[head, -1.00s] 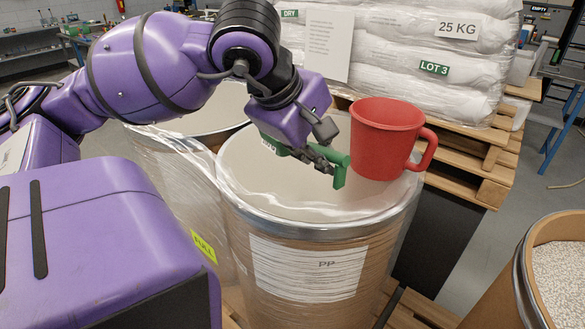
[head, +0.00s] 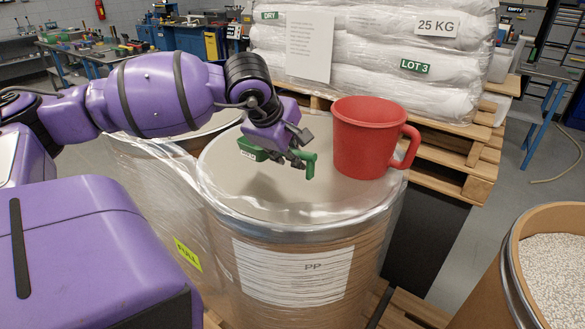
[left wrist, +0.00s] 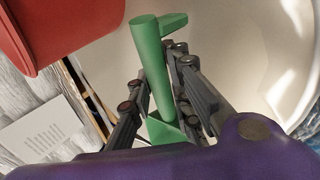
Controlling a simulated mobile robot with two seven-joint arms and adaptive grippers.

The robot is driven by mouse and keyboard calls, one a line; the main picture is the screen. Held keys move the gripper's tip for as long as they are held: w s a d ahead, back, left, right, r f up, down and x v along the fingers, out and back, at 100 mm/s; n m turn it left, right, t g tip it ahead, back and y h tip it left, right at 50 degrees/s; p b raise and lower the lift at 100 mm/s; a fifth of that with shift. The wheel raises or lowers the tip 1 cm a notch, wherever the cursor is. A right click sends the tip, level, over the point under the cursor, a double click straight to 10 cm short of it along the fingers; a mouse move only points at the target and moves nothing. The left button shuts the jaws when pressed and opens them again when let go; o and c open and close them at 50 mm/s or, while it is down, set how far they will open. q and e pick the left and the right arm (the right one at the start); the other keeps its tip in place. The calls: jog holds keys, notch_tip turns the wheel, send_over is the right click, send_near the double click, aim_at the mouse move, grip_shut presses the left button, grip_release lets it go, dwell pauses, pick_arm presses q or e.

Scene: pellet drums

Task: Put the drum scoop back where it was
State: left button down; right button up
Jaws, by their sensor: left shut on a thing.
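The green drum scoop is held in my left gripper (head: 297,156), whose fingers are closed around its stem. In the head view the scoop's handle end (head: 310,166) points down to the right of the fingers, and its other end (head: 252,149) shows to their left. In the left wrist view the green stem (left wrist: 152,62) runs between the fingers, with a short crosspiece at the top. My right gripper is not in view.
A red mug-shaped jug (head: 365,138) stands on the drum top, just right of the scoop. A wrapped drum (head: 160,190) adjoins on the left. An open drum of pellets (head: 510,275) stands at lower right. White sacks (head: 440,65) are stacked on a pallet behind. The drum top's front is clear.

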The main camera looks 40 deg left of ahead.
pick_arm(q)
jog(key=shift+w+a+f, duration=0.25)
jog(key=shift+w+f, duration=0.05)
jog(key=shift+f, duration=0.1)
notch_tip(320, 180, down, 3)
jog(key=shift+w+a+f, duration=0.1)
jog(key=shift+w+f, duration=0.05)
jog(key=shift+f, duration=0.05)
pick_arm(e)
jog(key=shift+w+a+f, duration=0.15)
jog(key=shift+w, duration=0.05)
pick_arm(q)
jog(key=shift+f, duration=0.1)
jog(key=c, duration=1.8)
grip_release()
jog(key=shift+o, duration=0.9)
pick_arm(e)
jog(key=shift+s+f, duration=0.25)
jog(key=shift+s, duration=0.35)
